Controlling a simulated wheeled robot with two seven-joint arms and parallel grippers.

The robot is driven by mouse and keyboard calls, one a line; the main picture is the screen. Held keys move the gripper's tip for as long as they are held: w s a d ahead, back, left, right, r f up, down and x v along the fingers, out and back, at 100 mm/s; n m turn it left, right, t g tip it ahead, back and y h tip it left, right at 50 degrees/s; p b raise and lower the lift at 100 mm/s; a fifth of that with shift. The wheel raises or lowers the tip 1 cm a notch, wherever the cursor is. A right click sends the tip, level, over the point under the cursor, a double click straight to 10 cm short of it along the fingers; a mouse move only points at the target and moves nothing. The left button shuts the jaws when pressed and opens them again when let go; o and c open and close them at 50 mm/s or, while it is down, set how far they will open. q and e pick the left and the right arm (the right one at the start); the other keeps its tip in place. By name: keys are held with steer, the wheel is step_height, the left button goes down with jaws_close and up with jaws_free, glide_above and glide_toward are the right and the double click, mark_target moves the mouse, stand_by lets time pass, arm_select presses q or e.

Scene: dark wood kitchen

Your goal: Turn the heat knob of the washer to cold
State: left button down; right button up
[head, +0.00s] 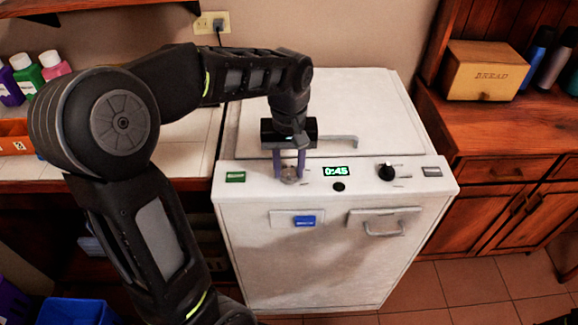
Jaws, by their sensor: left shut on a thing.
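The white washer (280,250) stands in the middle of the head view. Its control strip has a green label at left, a lit display (336,171) reading 0:45, a small dark button (339,187) below it, and a black knob (387,171) at right. My left gripper (289,176) points down at the left part of the strip. Its purple-grey fingers are shut on a small round greyish knob (289,174) left of the display. The fingers partly hide this knob, and I cannot read its setting. My right gripper is not in view.
A blue-fronted tab (304,221) and a grey handle (384,226) are on the washer's front. Wooden cabinets with a bread box (484,70) stand at right. Bottles (54,65) stand on the left counter. Tiled floor in front at right is clear.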

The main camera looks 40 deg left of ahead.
mark_target(289, 170)
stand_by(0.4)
arm_select(q)
steer(key=c, duration=1)
jaws_free()
steer(key=shift+o, duration=0.2)
steer(key=shift+r, duration=0.15)
step_height(289, 170, up, 8)
steer(key=shift+f, duration=0.25)
